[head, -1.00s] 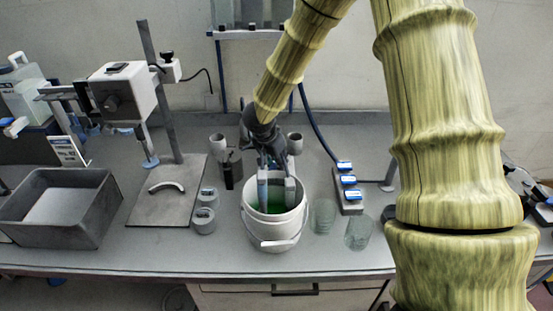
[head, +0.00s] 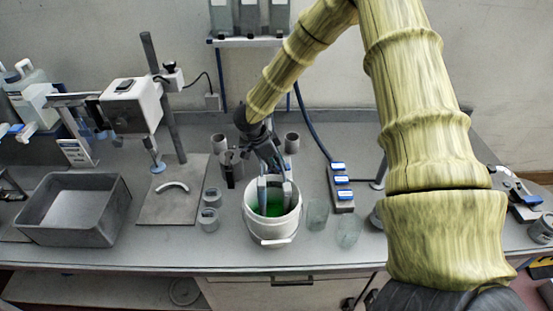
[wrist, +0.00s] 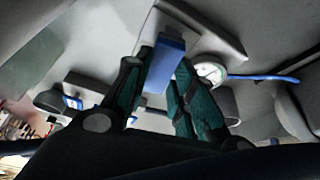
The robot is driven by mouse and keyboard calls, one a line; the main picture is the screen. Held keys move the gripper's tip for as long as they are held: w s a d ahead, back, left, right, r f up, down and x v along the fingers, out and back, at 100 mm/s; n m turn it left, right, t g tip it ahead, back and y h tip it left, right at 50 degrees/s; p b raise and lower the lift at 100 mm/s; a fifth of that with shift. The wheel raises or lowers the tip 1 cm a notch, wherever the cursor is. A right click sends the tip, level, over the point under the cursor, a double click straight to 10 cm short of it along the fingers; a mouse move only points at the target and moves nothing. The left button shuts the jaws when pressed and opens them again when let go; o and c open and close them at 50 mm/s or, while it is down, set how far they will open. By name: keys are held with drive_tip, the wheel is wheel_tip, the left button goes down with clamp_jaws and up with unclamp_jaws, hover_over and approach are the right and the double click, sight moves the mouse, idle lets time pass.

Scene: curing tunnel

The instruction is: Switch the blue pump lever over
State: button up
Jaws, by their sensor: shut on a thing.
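My gripper (head: 274,168) reaches down over the far side of the white bucket (head: 272,229). In the wrist view, a blue lever-like block (wrist: 165,62) sits between the two dark teal fingers, which are shut on it. A pale edge shows beside the block. In the head view, my gripper and arm hide that spot, so I cannot tell there which way the lever points. Two upright pale pieces (head: 288,194) stand in the bucket just under my gripper, over green liquid (head: 275,209).
Two clear glasses (head: 317,214) and a strip with blue switches (head: 343,203) stand right of the bucket. Small grey pots (head: 209,222) and a dark container (head: 232,172) stand left. A grey tray (head: 112,222) lies farther left. The front counter edge is clear.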

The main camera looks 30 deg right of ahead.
drive_tip(key=shift+m+g+p, duration=0.3)
drive_tip(key=shift+m, duration=0.8)
drive_tip(key=shift+a, duration=0.1)
drive_tip(key=o, duration=1)
drive_tip(key=shift+s, duration=0.1)
drive_tip(key=v, duration=1.2)
drive_tip(key=shift+d, duration=0.25)
